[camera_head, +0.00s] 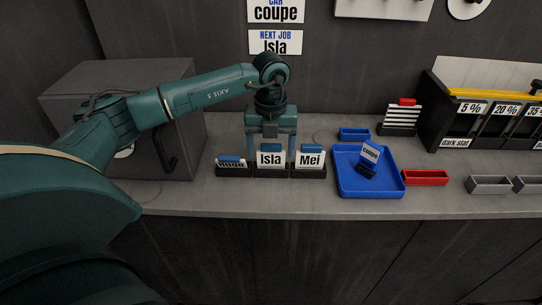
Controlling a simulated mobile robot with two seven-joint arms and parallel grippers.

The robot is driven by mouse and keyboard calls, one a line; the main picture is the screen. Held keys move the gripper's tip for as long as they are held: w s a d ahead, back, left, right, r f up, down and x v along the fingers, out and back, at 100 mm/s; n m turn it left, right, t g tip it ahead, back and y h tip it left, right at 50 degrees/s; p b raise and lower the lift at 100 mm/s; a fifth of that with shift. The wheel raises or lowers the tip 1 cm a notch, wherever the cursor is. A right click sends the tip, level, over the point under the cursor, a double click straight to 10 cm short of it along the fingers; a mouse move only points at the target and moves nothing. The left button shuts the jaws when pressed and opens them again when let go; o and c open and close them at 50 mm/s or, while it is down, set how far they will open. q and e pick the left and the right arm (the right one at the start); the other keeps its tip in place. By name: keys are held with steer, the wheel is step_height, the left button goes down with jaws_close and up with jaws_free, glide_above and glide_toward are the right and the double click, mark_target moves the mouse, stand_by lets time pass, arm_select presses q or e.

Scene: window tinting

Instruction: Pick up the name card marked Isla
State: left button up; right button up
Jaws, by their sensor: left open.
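The name card marked Isla (271,159) is white with a blue top and stands upright in the middle slot of a dark holder (272,173) on the counter. The card marked Mei (310,160) stands to its right, and another card (231,162), hard to read, stands to its left. My left gripper (272,148) is open and points down over the Isla card, its two fingers on either side of the card's upper part. I cannot tell whether the fingers touch it. My right gripper is not in view.
A dark grey box (100,85) fills the left. Wall signs read "NEXT JOB Isla" (275,42) and "CAR coupe" (275,11).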

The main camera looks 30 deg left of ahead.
arm_select(q)
steer(key=c, duration=0.7)
steer(key=shift+c, duration=0.2)
